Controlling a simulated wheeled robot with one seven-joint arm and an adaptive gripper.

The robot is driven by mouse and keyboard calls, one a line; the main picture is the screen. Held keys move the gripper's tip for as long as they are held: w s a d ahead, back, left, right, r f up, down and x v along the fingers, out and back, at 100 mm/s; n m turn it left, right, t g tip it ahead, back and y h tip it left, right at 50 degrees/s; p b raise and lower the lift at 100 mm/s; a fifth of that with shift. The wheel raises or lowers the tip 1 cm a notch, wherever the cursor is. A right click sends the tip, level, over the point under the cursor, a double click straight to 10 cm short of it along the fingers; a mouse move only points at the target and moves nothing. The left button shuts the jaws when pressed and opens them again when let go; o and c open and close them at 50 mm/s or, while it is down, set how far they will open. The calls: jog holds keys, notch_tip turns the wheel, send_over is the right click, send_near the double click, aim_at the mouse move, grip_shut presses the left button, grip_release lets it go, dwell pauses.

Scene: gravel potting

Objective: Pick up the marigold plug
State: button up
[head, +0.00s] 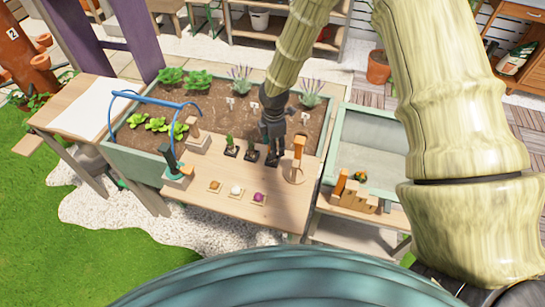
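My gripper (272,150) is dark and points down at the back of the wooden bench, at the right end of a short row of small black plugs. Its fingers are too small and dark to tell open from shut. A plug with a green seedling (231,148) and a second dark plug (252,153) stand just left of it. Anything between or behind the fingers is hidden. A small plant with an orange-yellow bloom and green leaves (360,177), which looks like a marigold, is farther right, by the stepped wooden blocks. I cannot see its base clearly.
The wooden bench (225,210) also bears small square trays with an orange, a white and a purple item. Upright tools with wooden handles (299,150) stand nearby. Stepped wooden blocks (358,196) are at right. A planted soil bed (215,105) lies behind, with a blue hoop at its left.

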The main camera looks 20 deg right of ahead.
jog(key=shift+a+f+p, duration=0.2)
jog(key=shift+f+p, duration=0.7)
jog(key=shift+f, duration=0.25)
jog(key=shift+w+f+p, duration=0.1)
jog(key=shift+f+p, duration=0.3)
jog(key=shift+f, duration=1.05)
jog(key=c, duration=0.7)
